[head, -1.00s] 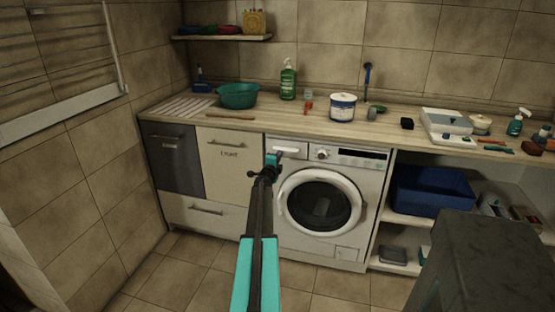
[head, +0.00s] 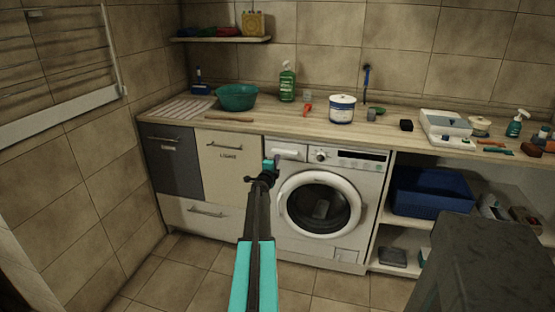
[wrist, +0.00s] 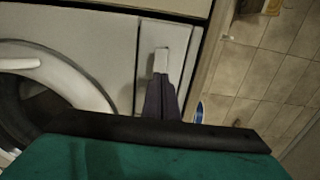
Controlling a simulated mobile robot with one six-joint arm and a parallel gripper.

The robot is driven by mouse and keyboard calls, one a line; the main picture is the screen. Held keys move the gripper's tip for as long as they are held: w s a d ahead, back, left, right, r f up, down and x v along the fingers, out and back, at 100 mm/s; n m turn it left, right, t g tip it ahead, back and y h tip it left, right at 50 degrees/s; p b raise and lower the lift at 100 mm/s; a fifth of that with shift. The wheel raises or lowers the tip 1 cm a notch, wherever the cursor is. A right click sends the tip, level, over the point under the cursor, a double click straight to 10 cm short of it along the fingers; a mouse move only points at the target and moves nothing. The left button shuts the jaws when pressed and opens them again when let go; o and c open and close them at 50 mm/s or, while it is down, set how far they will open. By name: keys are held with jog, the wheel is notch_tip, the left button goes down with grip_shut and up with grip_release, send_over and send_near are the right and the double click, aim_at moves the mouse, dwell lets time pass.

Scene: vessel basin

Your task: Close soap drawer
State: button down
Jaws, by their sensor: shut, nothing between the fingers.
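The soap drawer (head: 292,150) is the pale panel at the upper left of the white washing machine (head: 340,244). In the wrist view the drawer front (wrist: 150,37) fills the upper middle, with a light handle (wrist: 162,58) on it. My gripper (head: 279,158) is in front of the drawer's lower left part. In the wrist view its dark fingers (wrist: 162,79) are together, empty, with their tips at the end of the handle. I cannot tell whether they touch it. The drawer looks nearly flush; any small gap is hard to judge.
The round washer door (head: 318,204) is shut below the drawer. A wooden counter (head: 260,122) with a green basin (head: 236,97) and several bottles overhangs the front. Cream cabinets (head: 222,172) stand to the left, open shelves with a blue bin (head: 430,195) to the right.

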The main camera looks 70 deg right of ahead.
jog(key=a+b, duration=0.1)
jog(key=a, duration=1)
jog(key=shift+s+a+f, duration=0.15)
jog(key=shift+s+a, duration=0.05)
jog(key=shift+s, duration=0.2)
dwell(0.3)
